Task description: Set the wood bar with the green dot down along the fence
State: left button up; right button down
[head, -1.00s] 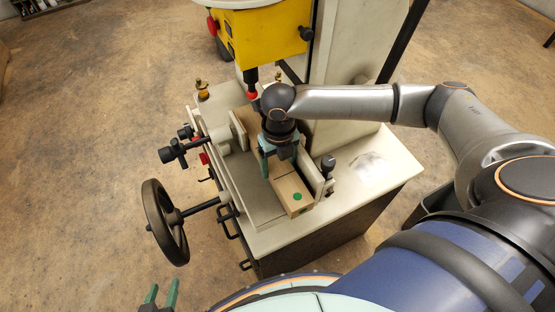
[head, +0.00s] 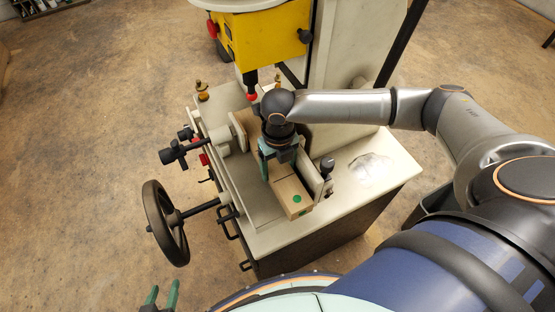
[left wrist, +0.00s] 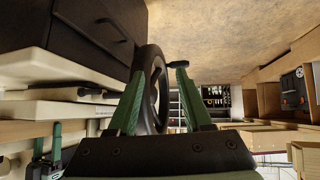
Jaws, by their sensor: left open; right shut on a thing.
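The wood bar with the green dot (head: 294,203) lies along the inner side of the fence (head: 316,180) on the machine's table, its dotted end toward me. My right gripper (head: 264,168) is over the bar and shut on it; the gripper and its wrist hide the bar's far part. I cannot tell whether the bar's underside rests fully on the table. My left gripper (head: 162,298) is open and empty at the bottom edge of the head view, and its two green fingers (left wrist: 165,100) show apart in the left wrist view.
The machine's table (head: 262,208) has a handwheel (head: 166,222) on its left side. A clamp screw (head: 177,152) and a face plate (head: 241,131) stand left of the bar. A yellow machine head (head: 262,40) and a pale column (head: 342,50) rise behind. Floor at left is clear.

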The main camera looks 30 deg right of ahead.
jog(key=shift+s+d+f, duration=0.1)
jog(key=shift+d+f, duration=0.2)
jog(key=shift+d, duration=0.15)
grip_release()
jog(key=shift+s+f, duration=0.1)
jog(key=r, duration=0.2)
jog(key=r+p, duration=0.1)
jog(key=r, duration=0.5)
jog(key=shift+w+a+r, duration=0.1)
jog(key=shift+w+a, duration=0.1)
jog(key=shift+w, duration=0.15)
jog(key=shift+r, duration=0.15)
jog(key=shift+a, duration=0.1)
